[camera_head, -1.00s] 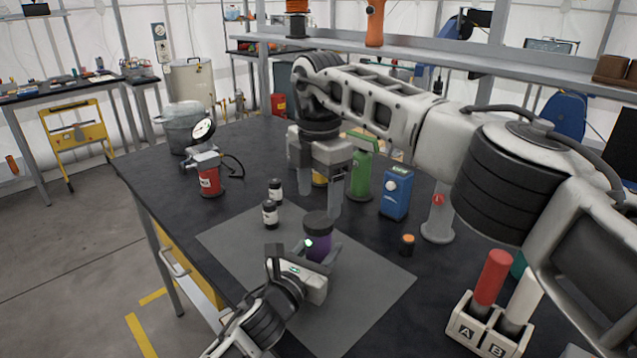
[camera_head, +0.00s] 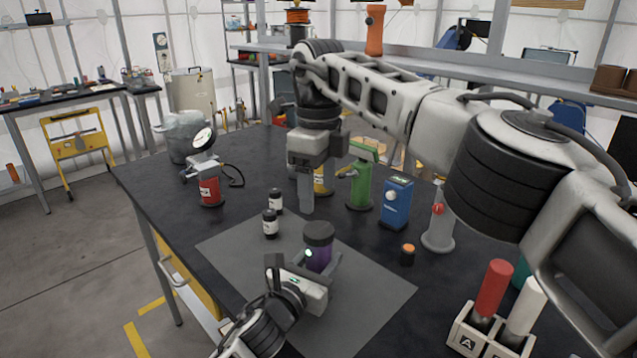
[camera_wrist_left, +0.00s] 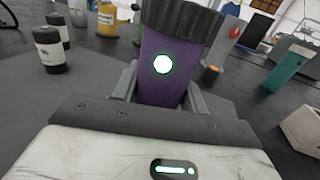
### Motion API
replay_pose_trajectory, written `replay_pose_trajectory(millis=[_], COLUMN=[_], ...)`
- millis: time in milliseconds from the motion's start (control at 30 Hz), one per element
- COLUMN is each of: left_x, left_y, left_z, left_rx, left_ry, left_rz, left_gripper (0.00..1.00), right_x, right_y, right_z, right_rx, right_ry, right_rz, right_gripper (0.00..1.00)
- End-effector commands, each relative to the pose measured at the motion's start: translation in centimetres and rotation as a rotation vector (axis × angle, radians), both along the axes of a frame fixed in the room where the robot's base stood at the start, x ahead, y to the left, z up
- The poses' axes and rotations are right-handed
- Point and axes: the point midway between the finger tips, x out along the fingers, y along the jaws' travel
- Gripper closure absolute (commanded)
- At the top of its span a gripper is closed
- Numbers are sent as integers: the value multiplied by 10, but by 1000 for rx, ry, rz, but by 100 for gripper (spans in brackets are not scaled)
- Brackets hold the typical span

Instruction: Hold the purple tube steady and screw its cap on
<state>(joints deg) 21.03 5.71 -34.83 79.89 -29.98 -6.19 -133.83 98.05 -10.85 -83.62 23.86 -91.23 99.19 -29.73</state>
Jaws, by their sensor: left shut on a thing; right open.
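The purple tube (camera_head: 318,259) stands upright on the grey mat, with its wide black cap (camera_head: 319,234) sitting on its top. My left gripper (camera_head: 322,270) is shut on the tube from the front, with a finger on each side. In the left wrist view the purple tube (camera_wrist_left: 170,75) fills the space between the fingers, a lit white-green dot on its front, and the ribbed black cap (camera_wrist_left: 183,18) is cut off by the top edge. My right gripper (camera_head: 307,190) is open and empty, pointing down behind the tube, above and apart from the cap.
Two small black bottles (camera_head: 270,224) stand left of the tube. A red gauge device (camera_head: 209,190), a green device (camera_head: 361,185) and a blue box (camera_head: 396,203) stand farther back. A small orange-topped jar (camera_head: 407,254) and a rack (camera_head: 487,337) with red and white tubes are right. The grey mat (camera_head: 370,300) is clear right of the tube.

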Motion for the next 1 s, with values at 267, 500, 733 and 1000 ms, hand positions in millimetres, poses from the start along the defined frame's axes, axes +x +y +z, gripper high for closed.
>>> replay_pose_trajectory(millis=[267, 500, 733, 1000], left_x=[0, 0, 0, 0], left_y=[-1, 0, 0, 0], left_z=[0, 0, 0, 0], left_rx=[-1, -1, -1, -1], left_ry=[0, 0, 0, 0], left_rz=[-1, -1, -1, -1], left_gripper=[100, 100, 100, 100], right_x=[0, 0, 0, 0], right_y=[0, 0, 0, 0], right_z=[1, -4, -36, -71], right_rx=[0, 0, -1, 0], right_ry=[0, 0, 4, 1], right_rz=[51, 49, 48, 47], right_gripper=[33, 33, 33, 33])
